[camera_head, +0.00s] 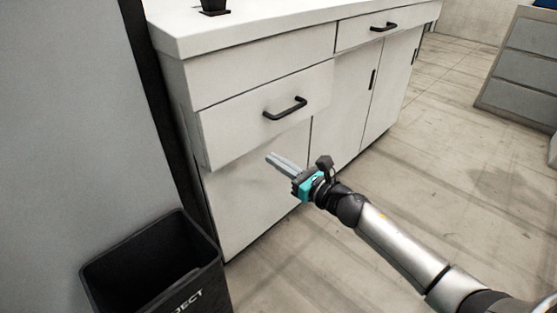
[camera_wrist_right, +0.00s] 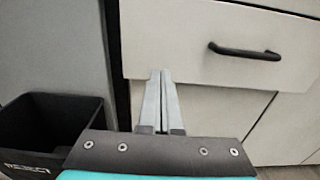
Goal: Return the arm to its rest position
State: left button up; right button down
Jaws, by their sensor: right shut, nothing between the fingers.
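My right gripper (camera_head: 270,158) is shut and empty, its two fingers pressed together. In the head view it hangs in front of the white cabinet (camera_head: 262,195), just below a drawer (camera_head: 245,122) with a black handle (camera_head: 285,108). That drawer sticks out a little from the cabinet front. In the right wrist view the closed fingers (camera_wrist_right: 160,80) point towards the drawer's lower left corner, with the handle (camera_wrist_right: 245,52) up and to the right. I cannot tell whether the fingertips touch the cabinet. My left gripper is not in view.
A black bin (camera_head: 150,265) stands at the lower left, beside a grey panel (camera_head: 65,120). A small black object (camera_head: 214,5) is on the countertop (camera_head: 260,18). A grey drawer unit (camera_head: 525,65) stands at the far right. The floor (camera_head: 470,170) between is clear.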

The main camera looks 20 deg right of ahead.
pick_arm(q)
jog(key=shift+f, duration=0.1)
pick_arm(e)
jog(key=shift+s+d, duration=0.1)
jog(key=shift+s, duration=0.1)
